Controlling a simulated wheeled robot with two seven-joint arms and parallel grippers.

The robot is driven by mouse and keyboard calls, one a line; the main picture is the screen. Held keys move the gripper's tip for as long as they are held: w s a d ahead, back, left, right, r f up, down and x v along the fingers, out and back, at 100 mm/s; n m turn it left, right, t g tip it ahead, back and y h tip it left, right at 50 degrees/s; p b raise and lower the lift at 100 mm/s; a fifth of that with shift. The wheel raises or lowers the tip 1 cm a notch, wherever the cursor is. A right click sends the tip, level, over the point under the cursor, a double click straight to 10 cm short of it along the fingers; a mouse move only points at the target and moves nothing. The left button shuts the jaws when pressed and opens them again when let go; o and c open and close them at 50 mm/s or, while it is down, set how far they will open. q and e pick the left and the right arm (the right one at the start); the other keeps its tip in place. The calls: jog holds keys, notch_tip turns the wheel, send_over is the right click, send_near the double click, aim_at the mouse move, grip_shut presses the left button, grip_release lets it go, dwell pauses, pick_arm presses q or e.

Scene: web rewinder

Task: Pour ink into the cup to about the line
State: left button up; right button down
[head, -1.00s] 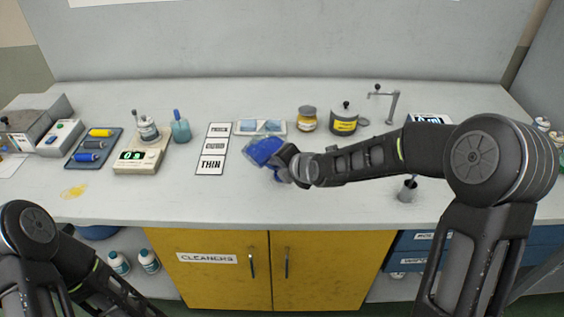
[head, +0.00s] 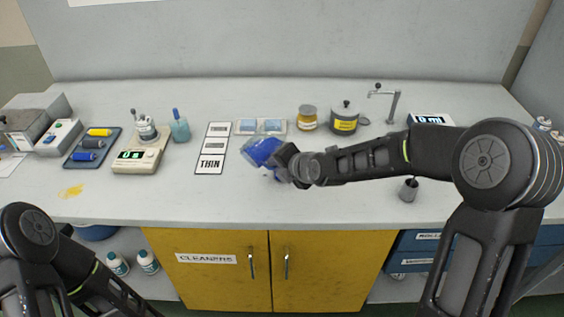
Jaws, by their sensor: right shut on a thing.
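My right gripper (head: 285,166) reaches in from the right over the middle of the bench. It is shut on a blue, partly see-through container (head: 261,152), which it holds tilted. The arm and fingers hide part of it, and I cannot see a stream from it. A small grey metal cup (head: 408,190) with a thin handle stands at the right front, beneath my right forearm; no line shows on it. I cannot tell whether this is the task's cup. My left arm is at the lower left; its gripper is out of view.
A scale (head: 141,154) with a small pot (head: 146,131), a blue dropper bottle (head: 180,129) and a roller tray (head: 91,150) stand left. A label card (head: 212,147) lies near the container. The front middle is clear.

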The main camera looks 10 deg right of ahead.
jog(key=shift+f, duration=0.1)
jog(key=shift+r+p, duration=0.7)
jog(key=shift+p, duration=0.2)
jog(key=shift+a+f+p, duration=0.15)
jog(key=shift+f+p, duration=0.15)
jog(key=shift+f+n+t+h+p, duration=0.25)
jog(key=shift+n+t+h+p, duration=0.05)
jog(key=shift+n+p, duration=0.1)
jog(key=shift+f, duration=0.1)
jog(key=shift+d+f, duration=0.15)
jog(key=shift+d, duration=0.15)
jog(key=shift+w, duration=0.1)
